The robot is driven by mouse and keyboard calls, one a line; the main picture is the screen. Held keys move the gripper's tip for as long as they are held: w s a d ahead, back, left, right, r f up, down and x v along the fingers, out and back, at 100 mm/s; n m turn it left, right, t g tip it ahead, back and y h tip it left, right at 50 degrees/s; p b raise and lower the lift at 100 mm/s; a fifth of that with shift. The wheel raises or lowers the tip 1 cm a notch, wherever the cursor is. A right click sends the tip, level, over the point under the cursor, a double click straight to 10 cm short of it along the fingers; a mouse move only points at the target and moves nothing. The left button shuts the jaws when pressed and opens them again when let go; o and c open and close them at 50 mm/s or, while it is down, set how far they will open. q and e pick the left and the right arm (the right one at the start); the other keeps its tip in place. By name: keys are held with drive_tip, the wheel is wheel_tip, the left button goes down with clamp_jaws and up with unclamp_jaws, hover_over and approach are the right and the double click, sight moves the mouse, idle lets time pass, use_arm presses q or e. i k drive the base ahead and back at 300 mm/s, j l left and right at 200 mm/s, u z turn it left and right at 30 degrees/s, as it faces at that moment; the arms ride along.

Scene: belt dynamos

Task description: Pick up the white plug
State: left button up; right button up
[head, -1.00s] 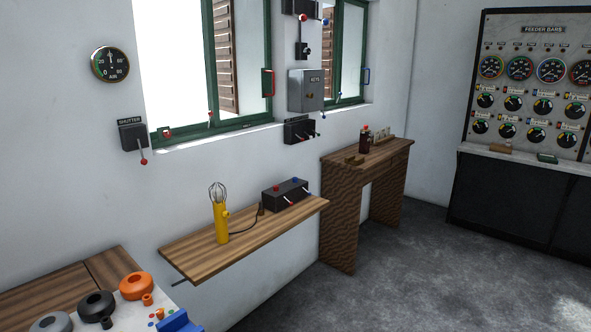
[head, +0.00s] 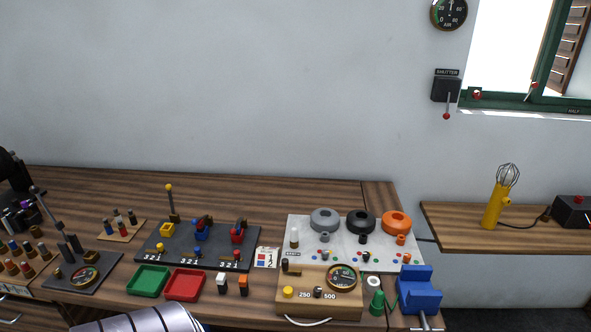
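A small white-topped plug (head: 222,283) stands near the front edge of the wooden workbench (head: 330,193) in the head view. It is beside a similar orange-topped plug (head: 243,284), just right of a red tray. A silver rounded part of my own arm shows at the bottom left edge. Neither of my grippers is in view, so their state is hidden.
A green tray (head: 149,281) and a red tray (head: 185,284) lie left of the plugs. A wooden meter box (head: 318,305) stands to their right, then a blue vise (head: 418,290). A dark board with coloured parts (head: 160,254) lies behind the trays.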

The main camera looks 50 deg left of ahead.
sight(294, 238)
drive_tip(key=k+j+u, duration=0.1)
drive_tip(key=u, duration=1.5)
drive_tip(key=i+j, duration=0.1)
drive_tip(key=j, duration=0.25)
drive_tip(key=i+j, duration=0.1)
drive_tip(key=j, duration=0.3)
drive_tip(key=j+z, duration=0.35)
drive_tip(key=i+j+z, duration=0.1)
drive_tip(key=z, duration=0.25)
drive_tip(key=j+z, duration=0.35)
